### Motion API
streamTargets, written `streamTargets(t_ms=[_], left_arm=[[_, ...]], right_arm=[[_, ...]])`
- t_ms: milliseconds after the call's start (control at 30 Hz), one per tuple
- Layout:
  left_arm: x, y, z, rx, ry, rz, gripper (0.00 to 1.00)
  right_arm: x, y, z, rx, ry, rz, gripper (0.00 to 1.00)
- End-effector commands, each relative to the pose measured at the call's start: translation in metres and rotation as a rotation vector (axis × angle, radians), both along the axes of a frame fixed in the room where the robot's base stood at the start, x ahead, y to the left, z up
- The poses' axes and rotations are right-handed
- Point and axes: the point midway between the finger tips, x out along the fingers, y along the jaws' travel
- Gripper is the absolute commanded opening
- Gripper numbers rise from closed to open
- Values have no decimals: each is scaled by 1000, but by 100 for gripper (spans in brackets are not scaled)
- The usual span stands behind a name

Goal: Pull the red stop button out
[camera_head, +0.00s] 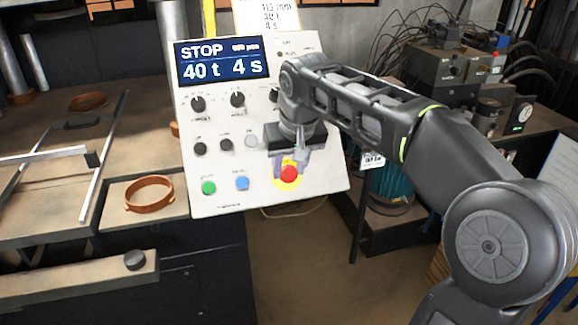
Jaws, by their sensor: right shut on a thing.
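The red stop button (289,174) sits on a yellow ring at the lower right of the white control panel (235,203). My right gripper (289,166) reaches in from the right, in front of the panel, and is shut on the red button. Its fingers cover the button's upper part; the lower part and some of the yellow ring show. The panel's screen (222,60) reads STOP, 40 t, 4 s. My left gripper is not in view.
Green (208,187) and blue (242,183) buttons lie left of the red one, with several black knobs above. An orange ring (149,193) lies on the bench at the left. Dark machinery (450,65) stands behind my right arm.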

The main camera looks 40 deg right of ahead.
Motion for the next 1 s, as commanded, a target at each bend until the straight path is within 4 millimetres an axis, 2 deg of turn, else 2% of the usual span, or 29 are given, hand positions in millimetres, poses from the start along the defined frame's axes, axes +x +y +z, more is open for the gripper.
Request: streamTargets(t_ms=[333,533,767,800,1000], left_arm=[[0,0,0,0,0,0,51],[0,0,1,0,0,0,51],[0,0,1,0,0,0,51],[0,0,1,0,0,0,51],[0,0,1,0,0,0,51]], right_arm=[[0,0,0,0,-1,0,0],[-11,4,11,-2,-3,2,0],[-12,4,12,-1,-1,1,0],[-12,4,12,-1,-1,1,40],[-12,4,11,-1,-1,1,57]])
